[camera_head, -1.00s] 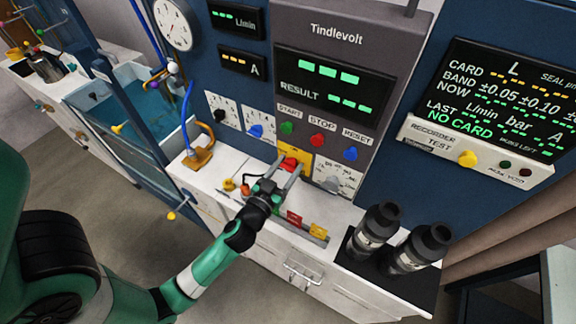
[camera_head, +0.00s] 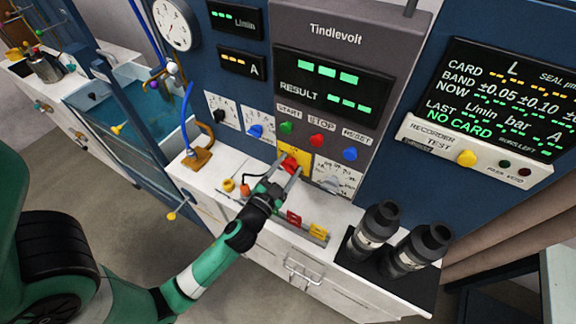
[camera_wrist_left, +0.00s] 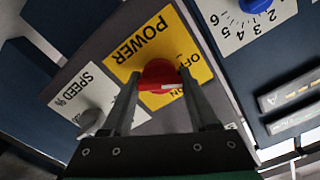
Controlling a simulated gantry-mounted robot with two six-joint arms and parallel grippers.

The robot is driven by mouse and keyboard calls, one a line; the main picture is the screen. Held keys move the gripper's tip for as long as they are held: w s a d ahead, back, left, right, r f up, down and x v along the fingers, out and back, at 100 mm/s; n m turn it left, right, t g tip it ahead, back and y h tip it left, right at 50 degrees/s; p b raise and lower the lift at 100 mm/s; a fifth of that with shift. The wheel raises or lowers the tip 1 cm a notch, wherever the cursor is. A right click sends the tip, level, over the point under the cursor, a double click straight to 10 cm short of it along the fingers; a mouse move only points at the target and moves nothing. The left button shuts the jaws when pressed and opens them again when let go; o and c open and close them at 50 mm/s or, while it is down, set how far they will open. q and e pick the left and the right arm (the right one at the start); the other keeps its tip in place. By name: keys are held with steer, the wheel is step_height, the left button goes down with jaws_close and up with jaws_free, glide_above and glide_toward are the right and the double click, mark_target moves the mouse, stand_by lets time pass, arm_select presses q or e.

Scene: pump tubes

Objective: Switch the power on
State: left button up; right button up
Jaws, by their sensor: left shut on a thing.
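The red power knob (camera_head: 289,164) sits on a yellow plate (camera_head: 305,153) low on the grey Tindlevolt panel. In the left wrist view the red knob (camera_wrist_left: 160,75) is on the yellow POWER plate (camera_wrist_left: 140,50), which carries OFF and ON labels. The knob's white mark points to the right, near the ON label; the exact setting is hard to tell. My left gripper (camera_head: 286,172) is shut on the knob, with one finger on each side in the wrist view (camera_wrist_left: 160,92). My right gripper is out of view.
A grey speed dial (camera_wrist_left: 90,120) is beside the power plate. Green start (camera_head: 287,127), red stop (camera_head: 317,140) and blue reset (camera_head: 350,154) buttons are above. Two dark cylinders (camera_head: 375,228) stand on the right of the counter. Red and yellow pieces (camera_head: 318,230) lie below the gripper.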

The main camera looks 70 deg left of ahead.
arm_select(q)
steer(key=m, duration=0.5)
steer(key=shift+m+p, duration=0.3)
steer(key=m+p, duration=0.1)
steer(key=m, duration=0.5)
steer(key=shift+d+f, duration=0.1)
steer(key=shift+f, duration=0.05)
steer(key=o, duration=1.4)
steer(key=b+v, duration=0.3)
steer(key=v, duration=0.8)
steer(key=shift+s+d, duration=0.2)
